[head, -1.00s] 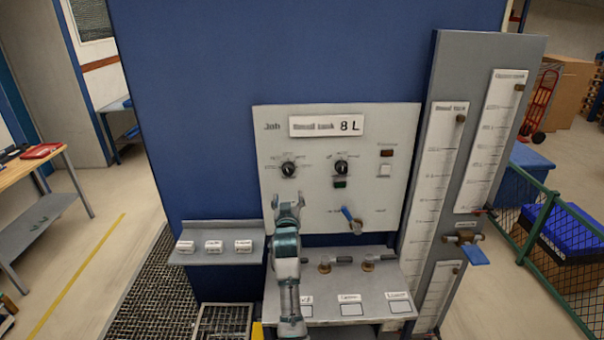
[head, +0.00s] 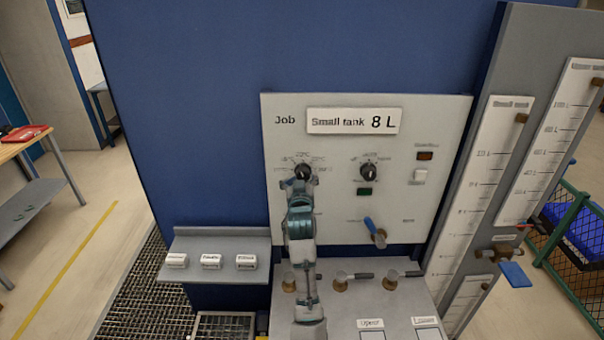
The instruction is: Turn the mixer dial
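The upright grey panel carries two black dials: a left dial (head: 303,171) with a printed scale and a right dial (head: 368,171). Their small labels are too blurred to tell which is the mixer dial. My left gripper (head: 299,182) is in front of the panel at the left dial's lower edge. Its two fingers are apart, one toward each side of the dial, and hold nothing that I can see. I cannot tell whether they touch the dial. My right gripper is out of view.
A sign (head: 352,121) reads "Job Small tank 8 L". A blue lever (head: 375,232) sits low on the panel. Several brass valves line the shelf below. A small shelf (head: 218,246) with white tags stands at left, gauge boards (head: 487,175) at right.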

